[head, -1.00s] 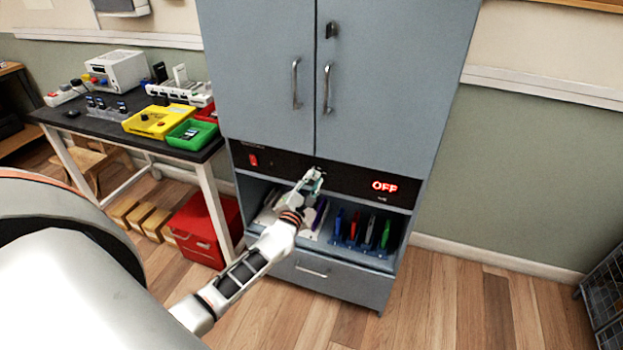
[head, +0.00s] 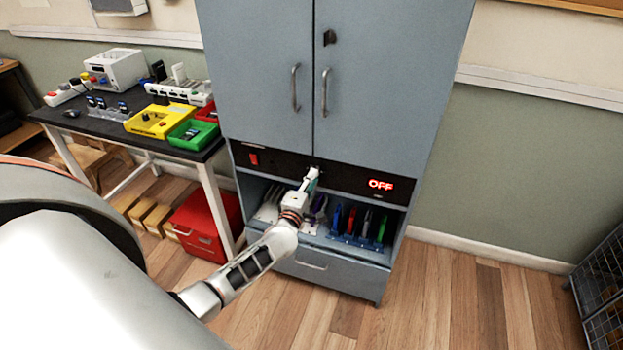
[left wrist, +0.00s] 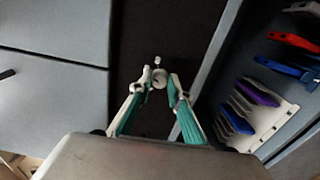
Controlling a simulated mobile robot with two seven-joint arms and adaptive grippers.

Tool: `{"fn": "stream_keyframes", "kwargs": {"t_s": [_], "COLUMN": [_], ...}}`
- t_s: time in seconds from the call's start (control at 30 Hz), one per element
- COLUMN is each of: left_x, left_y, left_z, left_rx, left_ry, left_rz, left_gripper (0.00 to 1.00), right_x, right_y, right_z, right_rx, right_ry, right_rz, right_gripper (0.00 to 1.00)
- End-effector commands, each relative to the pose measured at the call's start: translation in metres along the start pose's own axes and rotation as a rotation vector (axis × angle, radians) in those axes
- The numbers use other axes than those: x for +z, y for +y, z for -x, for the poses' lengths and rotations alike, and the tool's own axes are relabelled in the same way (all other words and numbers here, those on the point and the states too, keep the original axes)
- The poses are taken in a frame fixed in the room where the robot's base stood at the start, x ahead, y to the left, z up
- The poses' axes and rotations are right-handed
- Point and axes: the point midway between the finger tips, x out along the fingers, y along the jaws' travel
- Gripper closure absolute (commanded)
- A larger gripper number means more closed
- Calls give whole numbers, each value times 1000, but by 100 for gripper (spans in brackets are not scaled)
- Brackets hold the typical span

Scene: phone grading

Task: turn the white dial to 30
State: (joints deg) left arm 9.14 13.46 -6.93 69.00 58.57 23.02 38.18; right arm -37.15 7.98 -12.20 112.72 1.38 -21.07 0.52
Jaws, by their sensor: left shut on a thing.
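The white dial (left wrist: 159,76) sits on the black control strip (head: 345,180) of the grey-blue cabinet. In the left wrist view it lies between the fingertips of my left gripper (left wrist: 161,84), which is shut on it. In the head view my left gripper (head: 312,174) reaches the strip and hides the dial. The red display (head: 381,184) on the strip reads OFF. The dial's marks and number are too small to read. My right gripper is not in view.
Below the strip is an open shelf with colored phones in a blue rack (head: 352,237), and a drawer (head: 310,266) under it. Closed cabinet doors (head: 400,80) stand above.

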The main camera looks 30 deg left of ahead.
Motion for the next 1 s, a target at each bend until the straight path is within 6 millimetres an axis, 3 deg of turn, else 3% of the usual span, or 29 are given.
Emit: {"fn": "stream_keyframes", "kwargs": {"t_s": [0.57, 0.6, 0.67, 1.0], "left_x": [1, 1, 1, 0], "left_y": [1, 1, 1, 0], "left_z": [-1, -1, -1, 1], "left_rx": [2, 2, 2, 0], "left_ry": [-1, -1, -1, 0], "left_rz": [-34, -34, -34, -34], "left_gripper": [100, 77, 65, 65], "right_x": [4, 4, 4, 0], "right_y": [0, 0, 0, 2], "right_z": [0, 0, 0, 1], "right_rx": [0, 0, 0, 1], "right_ry": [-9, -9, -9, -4], "right_rz": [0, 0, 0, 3], "right_gripper": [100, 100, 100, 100]}}
